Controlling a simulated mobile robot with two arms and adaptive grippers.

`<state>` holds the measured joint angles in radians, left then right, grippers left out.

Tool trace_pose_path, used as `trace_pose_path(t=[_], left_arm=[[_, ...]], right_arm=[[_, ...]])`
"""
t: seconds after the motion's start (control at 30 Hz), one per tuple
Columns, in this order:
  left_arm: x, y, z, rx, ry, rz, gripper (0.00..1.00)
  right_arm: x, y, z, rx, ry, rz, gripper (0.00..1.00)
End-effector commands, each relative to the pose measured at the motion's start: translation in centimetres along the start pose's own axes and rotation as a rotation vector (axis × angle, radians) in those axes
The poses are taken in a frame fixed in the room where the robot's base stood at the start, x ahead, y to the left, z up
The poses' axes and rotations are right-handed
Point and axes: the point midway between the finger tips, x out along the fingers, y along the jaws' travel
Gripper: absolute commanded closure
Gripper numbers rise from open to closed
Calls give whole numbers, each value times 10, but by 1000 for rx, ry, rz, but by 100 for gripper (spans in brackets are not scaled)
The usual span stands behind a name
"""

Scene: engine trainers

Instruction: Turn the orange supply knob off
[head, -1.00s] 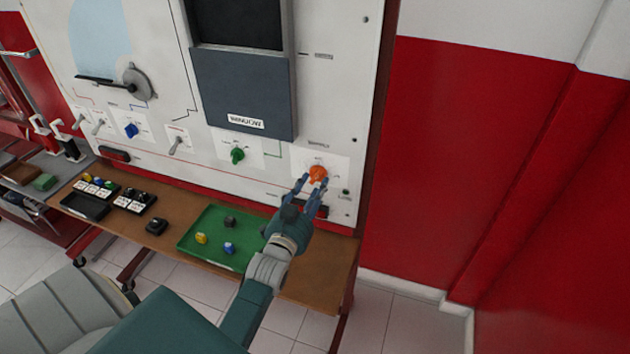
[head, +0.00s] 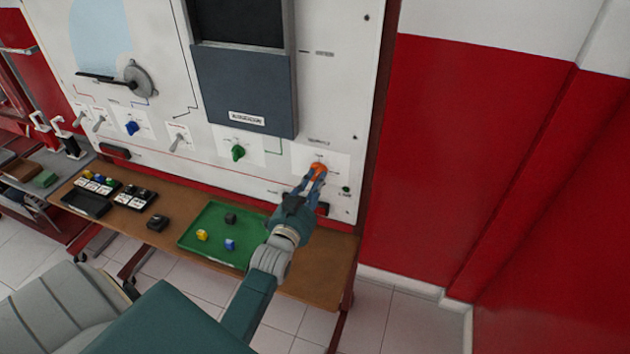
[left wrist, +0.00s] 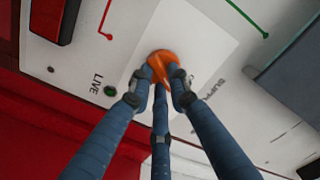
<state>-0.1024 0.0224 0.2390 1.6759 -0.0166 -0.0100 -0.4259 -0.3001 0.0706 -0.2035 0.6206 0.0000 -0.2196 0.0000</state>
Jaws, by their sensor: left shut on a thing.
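The orange supply knob (head: 318,168) sits on a white label plate at the lower right of the upright panel. My left gripper (head: 314,178) reaches up to it from below, with its blue fingers shut around the knob. In the left wrist view the orange knob (left wrist: 163,65) shows between the fingertips of my left gripper (left wrist: 160,82). The fingers cover part of the knob, so its pointer's exact setting cannot be read. My right gripper is not in view.
A green knob (head: 238,152) and a blue knob (head: 131,128) are further left on the panel. A green tray (head: 196,242) with small coloured pieces lies on the brown shelf (head: 325,262) below. A red wall (head: 460,160) stands at right.

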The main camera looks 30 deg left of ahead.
Motion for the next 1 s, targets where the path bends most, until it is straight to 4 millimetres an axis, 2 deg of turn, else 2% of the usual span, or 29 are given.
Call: trace_pose_path(t=[0.6, 1.0], left_arm=[[0, 0, -1, -377, -3, 1, 100], [0, 0, -1, -500, -3, 1, 100]], right_arm=[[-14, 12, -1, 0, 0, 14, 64], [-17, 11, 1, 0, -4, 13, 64]])
